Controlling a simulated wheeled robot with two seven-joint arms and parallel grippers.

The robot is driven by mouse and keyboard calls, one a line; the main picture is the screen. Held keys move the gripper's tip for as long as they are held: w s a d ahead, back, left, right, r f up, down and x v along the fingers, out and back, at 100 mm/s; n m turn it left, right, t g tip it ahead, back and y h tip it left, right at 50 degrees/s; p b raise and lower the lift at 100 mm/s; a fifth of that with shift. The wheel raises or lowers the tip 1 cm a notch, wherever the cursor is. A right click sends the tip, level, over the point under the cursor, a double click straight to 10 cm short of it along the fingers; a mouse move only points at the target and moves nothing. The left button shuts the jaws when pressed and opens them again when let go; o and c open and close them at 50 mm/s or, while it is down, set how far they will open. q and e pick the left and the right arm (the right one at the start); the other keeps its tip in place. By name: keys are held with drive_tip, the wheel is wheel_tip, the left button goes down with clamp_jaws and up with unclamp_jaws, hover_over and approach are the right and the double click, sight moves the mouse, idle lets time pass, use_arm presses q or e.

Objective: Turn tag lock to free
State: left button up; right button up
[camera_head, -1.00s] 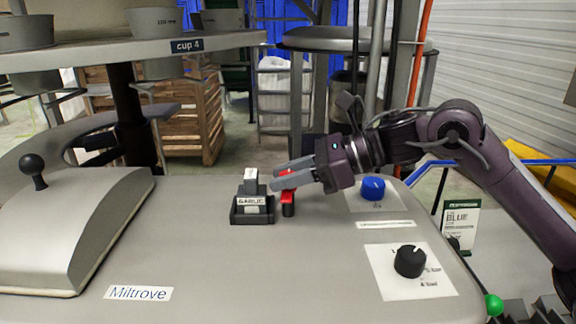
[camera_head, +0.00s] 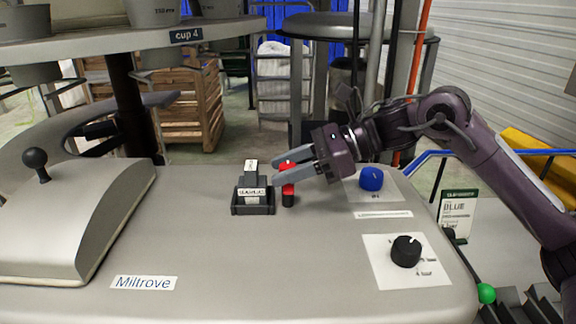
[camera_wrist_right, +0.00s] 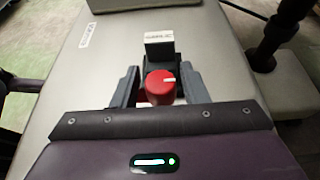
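A red knob (camera_head: 288,188) stands on a dark base just right of a black tag holder (camera_head: 253,209) on the grey machine top. In the right wrist view, the red knob (camera_wrist_right: 158,92) has a white mark pointing to the right. I take this knob for the tag lock, but no lock wording is readable. My right gripper (camera_head: 278,170) has its two grey fingers at either side of the knob. They look open, with narrow gaps, in the right wrist view (camera_wrist_right: 158,88). The holder carries a tag reading "GARLIC". My left gripper is out of view.
A blue knob (camera_head: 371,179) and a black dial (camera_head: 406,251) sit to the right on white plates. A grey hood with a black ball handle (camera_head: 36,161) stands at the left. The machine top between hood and tag holder is clear.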

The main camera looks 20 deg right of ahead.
drive_tip(key=shift+o, duration=0.7)
drive_tip(key=v, duration=0.7)
drive_tip(key=shift+d, duration=0.4)
drive_tip(key=shift+s+r, duration=0.15)
